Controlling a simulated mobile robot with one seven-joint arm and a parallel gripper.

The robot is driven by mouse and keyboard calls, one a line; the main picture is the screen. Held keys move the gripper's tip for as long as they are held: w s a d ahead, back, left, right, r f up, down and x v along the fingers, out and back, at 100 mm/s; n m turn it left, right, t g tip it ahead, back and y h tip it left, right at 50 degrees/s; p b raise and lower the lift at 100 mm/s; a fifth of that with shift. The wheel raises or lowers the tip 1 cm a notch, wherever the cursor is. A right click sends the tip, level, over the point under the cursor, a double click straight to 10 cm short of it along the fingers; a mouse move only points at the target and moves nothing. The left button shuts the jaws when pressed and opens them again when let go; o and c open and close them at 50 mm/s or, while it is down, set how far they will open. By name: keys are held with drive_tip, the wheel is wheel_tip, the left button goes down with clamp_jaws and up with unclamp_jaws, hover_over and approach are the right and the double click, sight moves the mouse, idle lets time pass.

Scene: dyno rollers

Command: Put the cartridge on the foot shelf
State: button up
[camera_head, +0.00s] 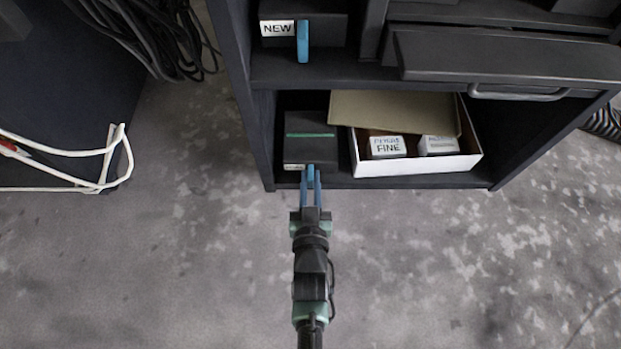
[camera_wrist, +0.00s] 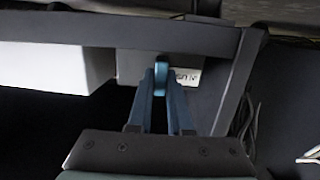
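A dark box-shaped cartridge (camera_head: 309,135) with a green stripe, a small white label and a blue handle stands on the low foot shelf (camera_head: 410,182), at its left end. My gripper (camera_head: 310,180) reaches in from the front, its two blue fingers either side of the handle, seemingly closed on it. The wrist view shows the handle (camera_wrist: 161,67) between the fingertips and the cartridge's pale label (camera_wrist: 187,76) beside it, too small to read surely. Another dark cartridge (camera_head: 328,27), labelled NEW with a blue handle (camera_head: 302,42), sits on the shelf above.
A white open box (camera_head: 420,167) with small cartons marked FINE stands right of the cartridge, under a cardboard flap (camera_head: 390,110). A drawer with a metal handle (camera_head: 520,94) juts out above. Dark cables (camera_head: 165,35) and a white cord (camera_head: 70,153) lie left. Floor in front is clear.

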drive_tip(key=o, duration=0.4)
drive_tip(key=shift+r, duration=0.15)
drive_tip(key=s+p, duration=0.2)
drive_tip(key=s, duration=0.2)
drive_tip(key=s+r+p, duration=0.1)
drive_tip(key=s+p, duration=0.1)
drive_tip(key=s, duration=0.2)
drive_tip(key=s+p, duration=0.2)
drive_tip(key=s, duration=0.2)
drive_tip(key=shift+r+p, duration=0.3)
drive_tip(key=shift+r, duration=0.1)
